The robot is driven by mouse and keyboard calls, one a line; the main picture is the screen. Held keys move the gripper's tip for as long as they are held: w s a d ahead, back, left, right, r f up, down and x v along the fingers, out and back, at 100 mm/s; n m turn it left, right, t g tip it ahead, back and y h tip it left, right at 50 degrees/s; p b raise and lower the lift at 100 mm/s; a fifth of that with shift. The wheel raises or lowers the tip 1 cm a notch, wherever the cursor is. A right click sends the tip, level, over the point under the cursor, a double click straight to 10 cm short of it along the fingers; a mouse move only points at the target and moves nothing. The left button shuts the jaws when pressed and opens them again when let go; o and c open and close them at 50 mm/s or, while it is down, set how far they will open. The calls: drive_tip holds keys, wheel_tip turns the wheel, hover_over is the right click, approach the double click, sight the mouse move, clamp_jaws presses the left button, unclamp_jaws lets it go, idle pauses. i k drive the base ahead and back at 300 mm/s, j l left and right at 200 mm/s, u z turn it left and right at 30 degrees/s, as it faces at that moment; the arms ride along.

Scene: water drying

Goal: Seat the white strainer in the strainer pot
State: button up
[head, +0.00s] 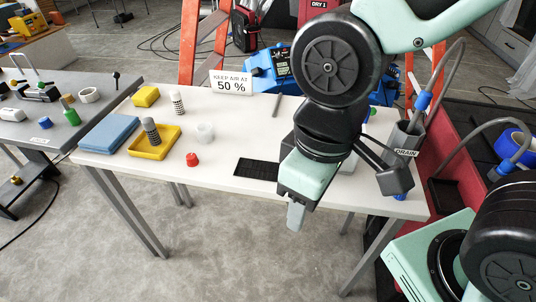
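A small whitish cup-shaped piece (205,131) stands on the white table, right of the yellow tray; it may be the white strainer, but its detail is too small to tell. I cannot make out the strainer pot for certain. A pale object (348,164) at the right of the table is mostly hidden behind my arm. My gripper (296,216) hangs over the table's front edge, right of the black mat and well apart from the whitish piece. Its fingers point down, and I cannot tell their gap or see anything held.
The yellow tray (137,146) holds a dark-banded bottle. A red cap (192,160), blue pad (109,134), black mat (256,169) and sign (231,83) share the table. A grey drain container (405,140) with a hose stands at right. The table's middle is fairly clear.

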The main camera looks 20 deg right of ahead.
sight(236, 140)
drive_tip(key=i+j+z, duration=0.15)
drive_tip(key=j, duration=0.25)
drive_tip(key=i+j+z, duration=0.15)
drive_tip(key=j, duration=0.25)
drive_tip(key=i+j+z, duration=0.15)
drive_tip(key=i+j, duration=0.15)
drive_tip(key=j, duration=0.15)
drive_tip(key=i+j+z, duration=0.1)
drive_tip(key=j, duration=0.35)
drive_tip(key=i+j+z, duration=0.15)
drive_tip(key=j, duration=0.35)
drive_tip(key=i+j+z, duration=0.15)
drive_tip(key=j, duration=0.3)
drive_tip(key=j+z, duration=0.15)
drive_tip(key=j, duration=0.35)
